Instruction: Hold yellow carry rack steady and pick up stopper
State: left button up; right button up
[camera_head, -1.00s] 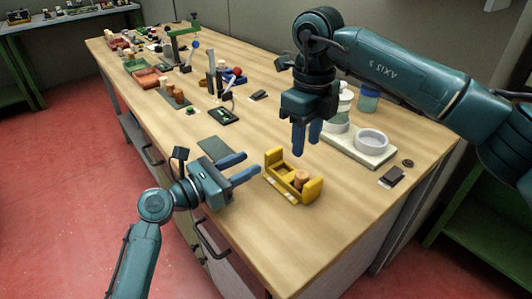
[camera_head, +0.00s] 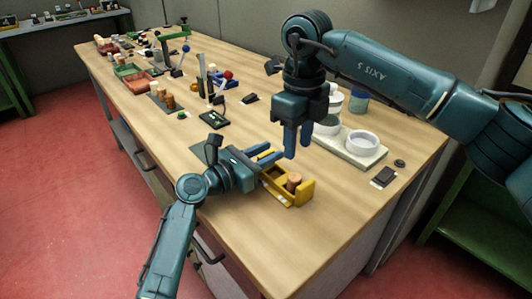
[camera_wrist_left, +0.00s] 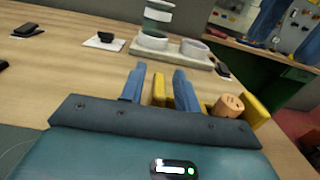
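The yellow carry rack (camera_head: 304,194) stands on the bench, its left end hidden behind my left gripper. A cork stopper (camera_head: 294,181) sits upright in the rack's right part; it also shows in the left wrist view (camera_wrist_left: 228,105). My left gripper (camera_head: 272,152) is at the rack's left end with its fingers apart. In the left wrist view, part of the yellow rack (camera_wrist_left: 158,90) shows between the blue fingers (camera_wrist_left: 161,72), with gaps visible. Contact cannot be told. My right gripper (camera_head: 298,151) points down, open and empty, above and behind the rack.
A pale tray (camera_head: 352,154) with round white dishes (camera_head: 362,143) stands right of my right gripper. A dark block (camera_head: 384,177) lies near the right edge. Stands, trays and several corks (camera_head: 168,101) fill the far left bench. The front bench is clear.

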pick_arm(q)
grip_shut()
pick_arm(e)
jog(key=shift+o, duration=0.3)
jog(key=shift+s+d+n+y, duration=0.1)
jog(key=shift+d+n+y, duration=0.1)
jog(key=shift+n+y, duration=0.15)
jog(key=d+r+n+t+y, duration=0.1)
jog(key=d+r+n+y, duration=0.2)
jog(key=d, duration=0.1)
send_over(294, 177)
jog(key=d, duration=0.2)
notch_tip(294, 177, down, 6)
jog(key=shift+y, duration=0.35)
jog(key=shift+s+d+x, duration=0.1)
jog(key=shift+d+x, duration=0.05)
jog(key=shift+x, duration=1.2)
jog(key=shift+s+d+x, duration=0.1)
jog(key=shift+s+x, duration=0.05)
jog(key=shift+x, duration=1.25)
